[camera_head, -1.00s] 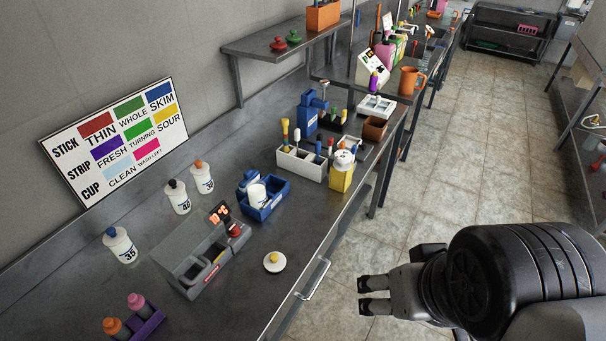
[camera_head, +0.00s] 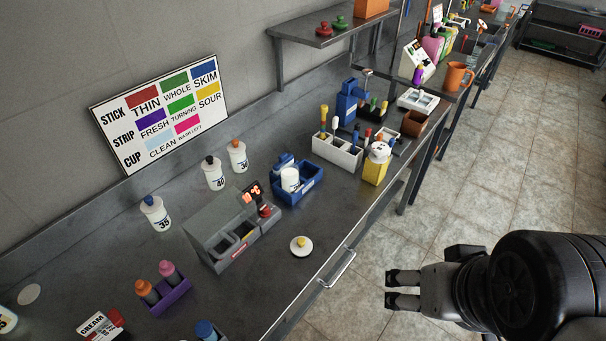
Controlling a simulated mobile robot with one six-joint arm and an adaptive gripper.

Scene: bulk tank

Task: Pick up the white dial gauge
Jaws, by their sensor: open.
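I cannot tell for sure which thing is the white dial gauge, as no dial face is readable. A small round white piece with a yellow centre (camera_head: 301,246) lies on the steel bench near its front edge. A plain flat white disc (camera_head: 28,294) lies at the far left of the bench. My gripper (camera_head: 389,290) is open and empty, its two dark fingers pointing left. In the picture it is right of the bench edge, over the floor, apart from both pieces.
A grey block with a red display (camera_head: 236,233) stands left of the round piece. A blue caddy (camera_head: 299,188), white bottles, a purple holder (camera_head: 170,297), a white tray (camera_head: 338,152) and a yellow container (camera_head: 375,170) crowd the bench (camera_head: 245,292). A handle (camera_head: 341,269) sticks out at its front.

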